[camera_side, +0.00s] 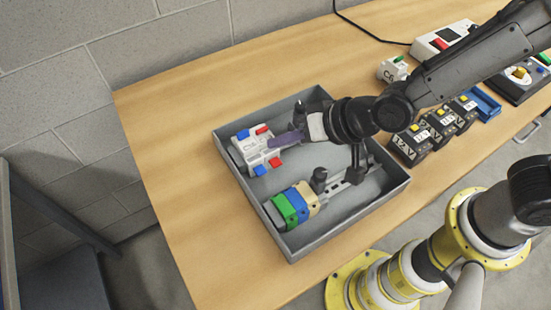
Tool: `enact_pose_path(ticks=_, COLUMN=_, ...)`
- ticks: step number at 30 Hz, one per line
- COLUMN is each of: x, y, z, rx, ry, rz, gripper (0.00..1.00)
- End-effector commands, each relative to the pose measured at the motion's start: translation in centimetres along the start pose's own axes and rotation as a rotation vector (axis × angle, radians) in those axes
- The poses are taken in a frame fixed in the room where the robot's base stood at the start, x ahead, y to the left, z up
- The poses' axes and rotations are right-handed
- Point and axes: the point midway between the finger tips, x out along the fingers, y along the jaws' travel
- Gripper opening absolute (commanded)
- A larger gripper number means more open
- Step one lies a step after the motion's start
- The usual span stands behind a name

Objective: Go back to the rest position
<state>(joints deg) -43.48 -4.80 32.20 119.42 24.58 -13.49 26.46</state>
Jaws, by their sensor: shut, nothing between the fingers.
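My gripper (284,139) is shut, with nothing seen between its fingers. It is over the grey tray (232,156), its tip beside a white block with red and blue parts (252,150). I cannot tell whether the fingertips touch that block. My wrist and arm reach in from the upper right and cover part of the tray's far side. No marked rest position shows in this view.
In the tray stand a green, blue and tan block row (292,204) and a dark upright knob (319,178). Right of the tray are dark labelled modules (410,142), a blue holder (486,103), a white C6 block (391,70) and a white box (440,41). The table's left part (160,130) is clear.

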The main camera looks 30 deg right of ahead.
Motion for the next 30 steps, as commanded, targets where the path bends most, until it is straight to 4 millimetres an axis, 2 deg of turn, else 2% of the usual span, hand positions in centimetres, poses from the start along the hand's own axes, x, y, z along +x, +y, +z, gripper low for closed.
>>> enact_pose_path(ticks=12, x=0.0, y=0.2, z=-0.3, rx=0.005, ry=0.005, rz=0.003, gripper=0.0)
enact_pose_path(ticks=14, x=-0.2, y=0.6, z=-1.2, rx=0.021, ry=0.021, rz=0.007, gripper=0.0)
enact_pose_path(ticks=17, x=-1.7, y=1.0, z=-4.8, rx=0.07, ry=0.094, rz=-0.004, gripper=0.0)
enact_pose_path(ticks=20, x=-5.2, y=1.9, z=-9.9, rx=0.125, ry=0.204, rz=-0.022, gripper=0.0)
enact_pose_path(ticks=21, x=-7.3, y=2.6, z=-11.8, rx=0.139, ry=0.242, rz=-0.022, gripper=0.0)
enact_pose_path(ticks=23, x=-10.8, y=4.0, z=-14.0, rx=0.143, ry=0.288, rz=-0.01, gripper=0.0)
enact_pose_path(ticks=24, x=-13.2, y=5.1, z=-14.9, rx=0.133, ry=0.311, rz=0.005, gripper=0.0)
enact_pose_path(ticks=27, x=-19.4, y=8.2, z=-15.3, rx=0.078, ry=0.336, rz=0.079, gripper=0.0)
enact_pose_path(ticks=30, x=-24.3, y=11.3, z=-13.2, rx=0.0, ry=0.31, rz=0.185, gripper=0.0)
